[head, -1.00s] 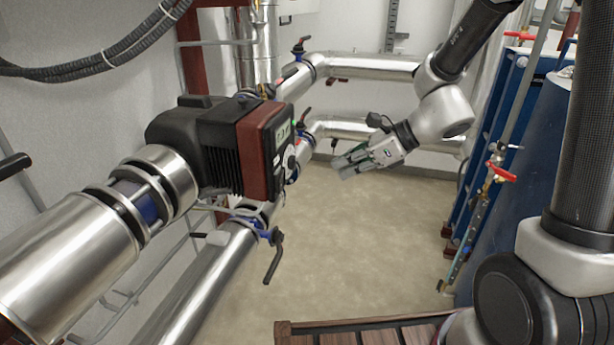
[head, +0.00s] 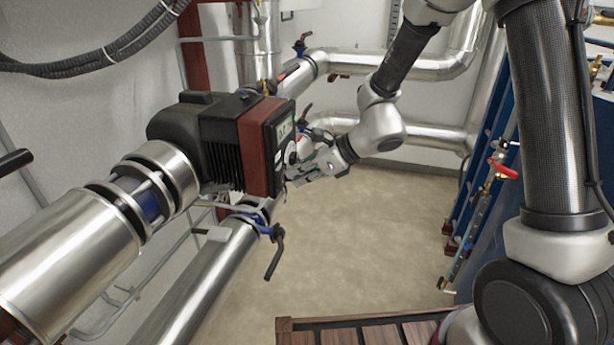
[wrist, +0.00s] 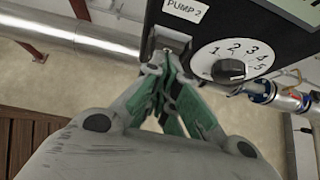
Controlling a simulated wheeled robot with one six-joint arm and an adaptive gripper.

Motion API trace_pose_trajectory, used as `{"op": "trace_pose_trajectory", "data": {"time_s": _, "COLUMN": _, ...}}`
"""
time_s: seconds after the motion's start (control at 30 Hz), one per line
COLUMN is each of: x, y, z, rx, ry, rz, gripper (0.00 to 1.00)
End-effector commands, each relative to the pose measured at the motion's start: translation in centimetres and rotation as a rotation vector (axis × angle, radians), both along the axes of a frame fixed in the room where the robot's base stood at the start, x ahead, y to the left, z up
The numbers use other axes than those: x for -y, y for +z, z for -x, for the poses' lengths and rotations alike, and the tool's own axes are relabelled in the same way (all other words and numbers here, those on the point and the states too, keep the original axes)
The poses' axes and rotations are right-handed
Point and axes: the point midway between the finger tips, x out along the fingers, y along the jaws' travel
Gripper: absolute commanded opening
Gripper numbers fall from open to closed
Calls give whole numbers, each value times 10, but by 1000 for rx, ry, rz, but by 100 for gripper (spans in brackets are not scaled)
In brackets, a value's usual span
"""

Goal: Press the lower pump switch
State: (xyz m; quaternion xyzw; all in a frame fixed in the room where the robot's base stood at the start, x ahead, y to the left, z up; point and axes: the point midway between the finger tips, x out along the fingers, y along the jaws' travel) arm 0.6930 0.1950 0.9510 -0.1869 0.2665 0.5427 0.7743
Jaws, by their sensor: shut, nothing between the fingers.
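The pump (head: 262,150) has a dark red and black housing and stands on the left pipe, with its control face turned to the right. In the wrist view its dark panel (wrist: 200,38) carries a "PUMP 2" label and a white dial (wrist: 232,60) numbered 1 to 5 with a black knob. A small dark switch (wrist: 174,43) sits below the label, left of the dial. My gripper (wrist: 163,66) is shut and empty, its fingertips right at the switch; I cannot tell if they touch it. In the head view my gripper (head: 294,178) is beside the lower part of the pump face.
A silver pipe (head: 85,255) runs along the left, with a valve handle (head: 274,255) below the pump. More silver pipes (head: 440,140) run behind my arm. Blue equipment with a red valve handle (head: 504,170) stands at the right. The floor (head: 360,245) between is clear.

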Motion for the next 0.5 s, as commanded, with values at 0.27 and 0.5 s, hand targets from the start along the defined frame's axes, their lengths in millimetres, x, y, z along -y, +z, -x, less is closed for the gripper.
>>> {"op": "trace_pose_trajectory", "data": {"time_s": 0.27, "x": -1, "y": 0, "z": 0, "rx": 0, "ry": 0, "rz": 0, "gripper": 0}}
{"op": "trace_pose_trajectory", "data": {"time_s": 0.5, "x": -7, "y": 4, "z": -3, "rx": -1, "ry": -1, "rz": 0, "gripper": 0}}
